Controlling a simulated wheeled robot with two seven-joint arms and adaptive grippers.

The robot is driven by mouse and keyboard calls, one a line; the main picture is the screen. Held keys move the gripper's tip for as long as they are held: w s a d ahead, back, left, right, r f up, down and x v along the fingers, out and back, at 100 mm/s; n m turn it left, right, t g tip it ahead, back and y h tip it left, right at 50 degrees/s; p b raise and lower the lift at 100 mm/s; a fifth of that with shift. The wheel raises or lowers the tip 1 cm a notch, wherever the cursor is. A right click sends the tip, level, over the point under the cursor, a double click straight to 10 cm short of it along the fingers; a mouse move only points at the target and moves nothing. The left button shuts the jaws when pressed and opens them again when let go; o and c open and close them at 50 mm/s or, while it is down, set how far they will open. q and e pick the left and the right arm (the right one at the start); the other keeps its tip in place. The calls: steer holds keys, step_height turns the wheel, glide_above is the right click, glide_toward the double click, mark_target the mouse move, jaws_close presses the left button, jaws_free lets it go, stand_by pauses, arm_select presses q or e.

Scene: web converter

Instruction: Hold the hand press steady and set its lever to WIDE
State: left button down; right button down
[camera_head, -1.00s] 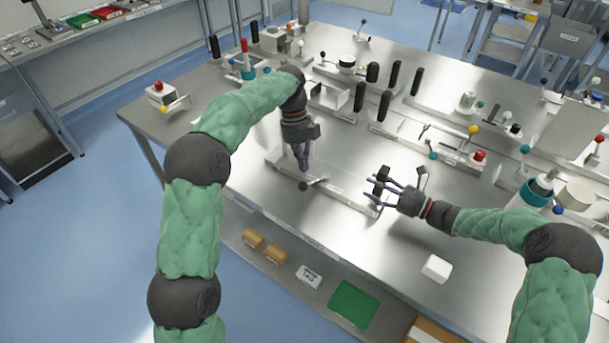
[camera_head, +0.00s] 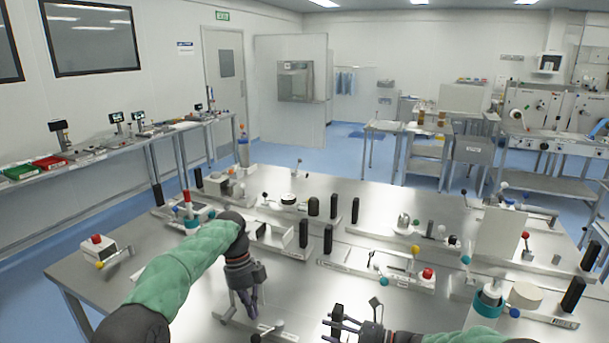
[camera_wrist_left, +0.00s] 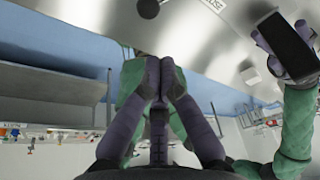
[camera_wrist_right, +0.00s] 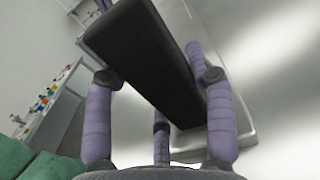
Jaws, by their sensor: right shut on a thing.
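The hand press is a low metal base (camera_head: 222,309) at the table's front edge, partly cut off below the head view. Its black upright handle (camera_head: 337,313) stands at the right end. My right gripper (camera_head: 338,327) is shut on this handle; the right wrist view shows the handle (camera_wrist_right: 145,50) between the purple fingers. The lever's dark knob (camera_wrist_left: 148,8) shows at the top of the left wrist view. My left gripper (camera_head: 249,306) points down over the base, near the knob, with its fingertips (camera_wrist_left: 166,68) together and nothing visible between them. The lever's setting cannot be read.
Several other fixtures with black handles stand behind on the metal table, including one with yellow and red knobs (camera_head: 415,270). A box with a red button (camera_head: 97,250) stands at left. A teal-based device (camera_head: 488,303) stands at right. Bare tabletop lies around the press.

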steer(key=shift+s+a+f, duration=0.1)
steer(key=shift+s+f, duration=0.1)
steer(key=shift+f, duration=0.2)
steer(key=c, duration=0.7)
jaws_free()
steer(key=o, duration=0.4)
steer(key=shift+w+r, duration=0.1)
steer(key=shift+c, duration=0.2)
steer(key=shift+r, duration=0.15)
steer(key=shift+r, duration=0.1)
steer(key=v, duration=1.2)
steer(key=shift+w, duration=0.1)
